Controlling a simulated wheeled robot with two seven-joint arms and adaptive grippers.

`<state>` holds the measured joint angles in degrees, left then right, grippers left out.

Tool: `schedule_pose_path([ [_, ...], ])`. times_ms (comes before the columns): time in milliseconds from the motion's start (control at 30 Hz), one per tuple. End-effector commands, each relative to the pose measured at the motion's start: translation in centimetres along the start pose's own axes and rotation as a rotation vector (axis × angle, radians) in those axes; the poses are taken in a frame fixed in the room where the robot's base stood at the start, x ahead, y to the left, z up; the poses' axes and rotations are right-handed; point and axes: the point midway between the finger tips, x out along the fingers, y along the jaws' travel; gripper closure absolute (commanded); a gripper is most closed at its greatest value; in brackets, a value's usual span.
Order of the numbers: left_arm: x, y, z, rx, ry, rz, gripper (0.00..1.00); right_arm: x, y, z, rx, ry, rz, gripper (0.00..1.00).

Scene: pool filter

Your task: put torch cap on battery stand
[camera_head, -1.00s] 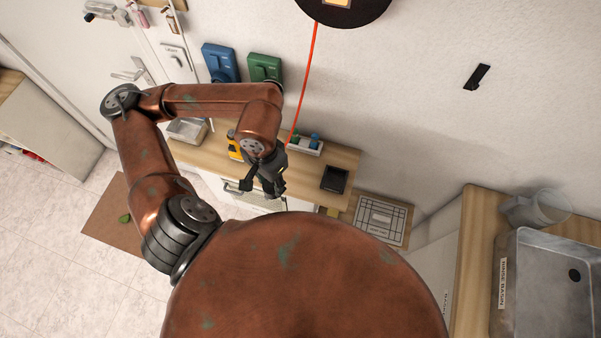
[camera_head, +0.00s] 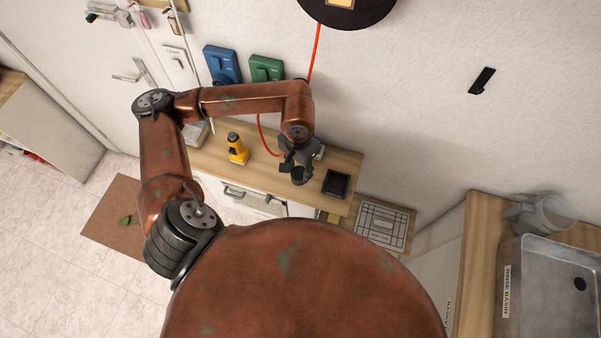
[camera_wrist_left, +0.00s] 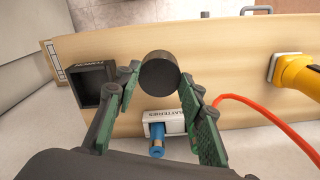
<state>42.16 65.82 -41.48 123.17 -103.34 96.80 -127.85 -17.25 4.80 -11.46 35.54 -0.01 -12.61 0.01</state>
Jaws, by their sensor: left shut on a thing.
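My left gripper (camera_head: 297,168) is above the wooden counter, its fingers on either side of a short black cylinder, which looks like the torch cap (camera_wrist_left: 160,70). The cap is held at the fingertips, and its round end faces the camera in the left wrist view. The battery stand (camera_wrist_left: 174,120) is a white box labelled BATTERIES on the counter, with a blue battery (camera_wrist_left: 157,131) showing at it. The gripper partly hides the stand in the head view (camera_head: 319,151). The cap appears apart from the stand. My right gripper is not in view.
A yellow torch (camera_head: 237,149) stands on the counter left of the gripper. A black open tray (camera_head: 336,184) lies to the right. A red cable (camera_head: 264,138) curves across the counter near the stand. A metal basin (camera_head: 545,285) is at far right.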

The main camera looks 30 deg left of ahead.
Motion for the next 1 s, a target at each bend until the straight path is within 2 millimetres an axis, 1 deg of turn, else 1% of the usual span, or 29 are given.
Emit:
schedule_pose_path([
  [133, 1.3, 0.0, -0.9, -0.002, -0.004, 0.000, 0.93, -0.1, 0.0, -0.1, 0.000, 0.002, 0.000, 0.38],
  [200, 2.4, 0.0, -0.7, -0.001, -0.006, 0.001, 0.93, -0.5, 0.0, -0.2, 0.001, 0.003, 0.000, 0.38],
  [333, 3.8, 0.0, -0.8, -0.001, -0.002, 0.000, 0.93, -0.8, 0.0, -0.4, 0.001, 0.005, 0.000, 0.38],
  [400, 4.1, 0.0, -0.8, -0.001, -0.001, -0.001, 0.93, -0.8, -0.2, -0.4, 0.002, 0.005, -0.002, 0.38],
  [633, 4.2, -0.1, -0.8, 0.000, 0.000, -0.001, 0.93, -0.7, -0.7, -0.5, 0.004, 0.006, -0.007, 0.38],
  [800, 4.5, -0.1, -0.8, 0.000, 0.000, -0.002, 0.93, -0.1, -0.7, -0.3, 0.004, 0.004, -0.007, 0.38],
  [833, 4.4, -0.1, -0.8, 0.000, 0.000, -0.001, 0.61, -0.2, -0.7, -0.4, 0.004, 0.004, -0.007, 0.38],
  [1000, 4.4, -0.1, -0.8, 0.000, 0.000, -0.001, 0.50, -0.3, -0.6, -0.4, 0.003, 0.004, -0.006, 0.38],
])
